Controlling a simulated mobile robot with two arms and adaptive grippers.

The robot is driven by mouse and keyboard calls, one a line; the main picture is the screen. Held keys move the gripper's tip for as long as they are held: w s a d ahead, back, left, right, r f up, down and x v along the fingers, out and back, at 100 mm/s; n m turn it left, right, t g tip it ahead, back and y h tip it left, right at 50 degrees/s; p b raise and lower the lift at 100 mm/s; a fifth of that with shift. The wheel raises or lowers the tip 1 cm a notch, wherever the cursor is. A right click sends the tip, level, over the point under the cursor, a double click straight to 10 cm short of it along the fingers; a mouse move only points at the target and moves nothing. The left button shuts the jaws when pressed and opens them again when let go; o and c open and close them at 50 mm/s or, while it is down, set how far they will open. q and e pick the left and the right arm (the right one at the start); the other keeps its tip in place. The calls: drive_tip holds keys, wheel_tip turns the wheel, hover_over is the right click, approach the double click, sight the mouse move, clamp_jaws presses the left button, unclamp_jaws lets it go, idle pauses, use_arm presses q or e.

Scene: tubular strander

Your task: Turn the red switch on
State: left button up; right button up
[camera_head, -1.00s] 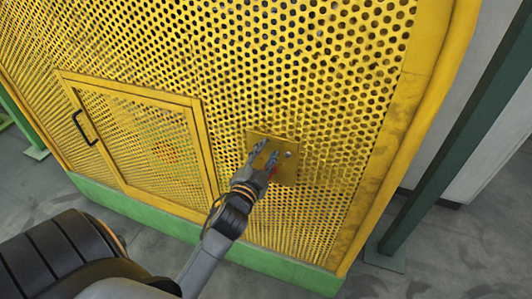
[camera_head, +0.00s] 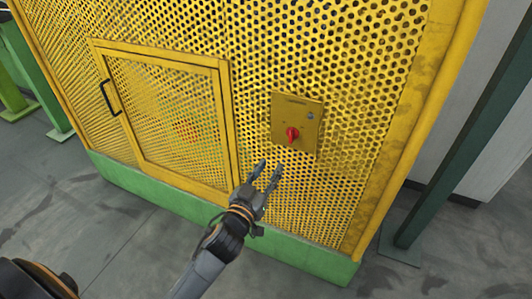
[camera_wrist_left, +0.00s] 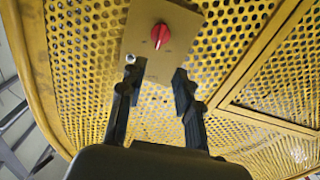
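The red switch (camera_head: 292,134) is a red rotary knob on a yellow plate (camera_head: 310,112) fixed to the perforated yellow panel. In the left wrist view the red switch (camera_wrist_left: 160,35) shows above the fingers, on its plate (camera_wrist_left: 185,25). My left gripper (camera_head: 268,170) is below and slightly left of the switch in the head view, apart from it. Its two fingers are spread with nothing between them; they also show in the left wrist view (camera_wrist_left: 155,85). My right gripper is in neither view.
The perforated yellow panel (camera_head: 350,60) has a framed door (camera_head: 165,110) with a black handle (camera_head: 110,97) left of the switch. A green base (camera_head: 285,252) runs along the bottom. A dark green post (camera_head: 455,150) stands at the right. Grey floor lies in front.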

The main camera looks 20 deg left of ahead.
sight(290, 137)
use_arm(q)
drive_tip(key=w, duration=0.9)
drive_tip(key=w+p, duration=0.1)
drive_tip(key=w, duration=0.4)
drive_tip(key=shift+d, duration=0.25)
clamp_jaws()
